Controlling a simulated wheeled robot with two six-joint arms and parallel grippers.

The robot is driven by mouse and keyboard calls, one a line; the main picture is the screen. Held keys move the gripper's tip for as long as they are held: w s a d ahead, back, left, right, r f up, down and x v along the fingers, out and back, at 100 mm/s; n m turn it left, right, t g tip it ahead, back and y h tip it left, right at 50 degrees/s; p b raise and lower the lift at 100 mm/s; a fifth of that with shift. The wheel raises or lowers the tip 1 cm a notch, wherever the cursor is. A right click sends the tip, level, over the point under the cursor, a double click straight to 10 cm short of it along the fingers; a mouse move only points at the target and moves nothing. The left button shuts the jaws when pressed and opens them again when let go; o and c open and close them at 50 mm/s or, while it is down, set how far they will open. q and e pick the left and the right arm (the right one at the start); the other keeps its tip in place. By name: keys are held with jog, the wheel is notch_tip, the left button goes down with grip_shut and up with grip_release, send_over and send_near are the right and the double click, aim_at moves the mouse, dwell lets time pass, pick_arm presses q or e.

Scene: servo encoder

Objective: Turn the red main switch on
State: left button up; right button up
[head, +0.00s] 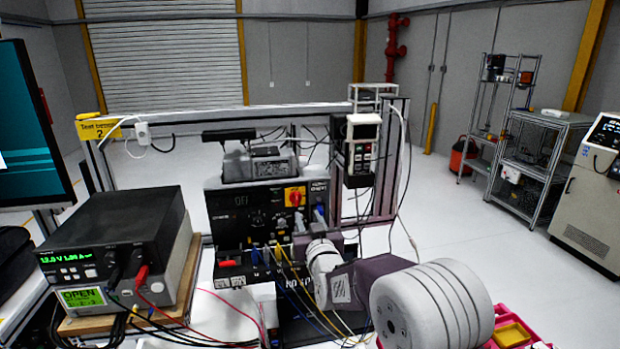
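The red main switch (295,196) is a red rotary knob on a yellow plate, on the upper right of a black control panel (232,226). The panel's small display seems to read "OFF". My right arm comes in from the lower right, and its white wrist (322,257) is just in front of and below the switch. My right gripper (311,220) points at the panel, below and slightly right of the knob. Its fingers are small and blend with the panel, so their opening and any contact are unclear. My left gripper is out of view.
A power supply (112,240) with red and black leads stands at the left, by a monitor (30,130). Blue and yellow wires hang in front of the panel. A pendant-like box (362,150) hangs right of the switch. A pink tray (512,335) is at the lower right.

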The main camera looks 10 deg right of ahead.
aim_at(296, 200)
jog(key=w+p, duration=0.1)
jog(key=w, duration=0.1)
jog(key=w+p, duration=0.2)
jog(key=w, duration=0.1)
jog(key=w+a+r+p, duration=0.1)
jog(key=w+p, duration=0.1)
jog(key=shift+w+a, duration=0.1)
jog(key=shift+w, duration=0.2)
jog(key=shift+a, duration=0.35)
jog(key=shift+w+d, duration=0.1)
jog(key=shift+d, duration=0.15)
jog(key=shift+w+d+f, duration=0.15)
jog(key=c, duration=0.4)
grip_shut()
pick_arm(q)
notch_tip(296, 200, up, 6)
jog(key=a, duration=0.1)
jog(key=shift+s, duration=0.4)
pick_arm(e)
jog(key=shift+a, duration=0.2)
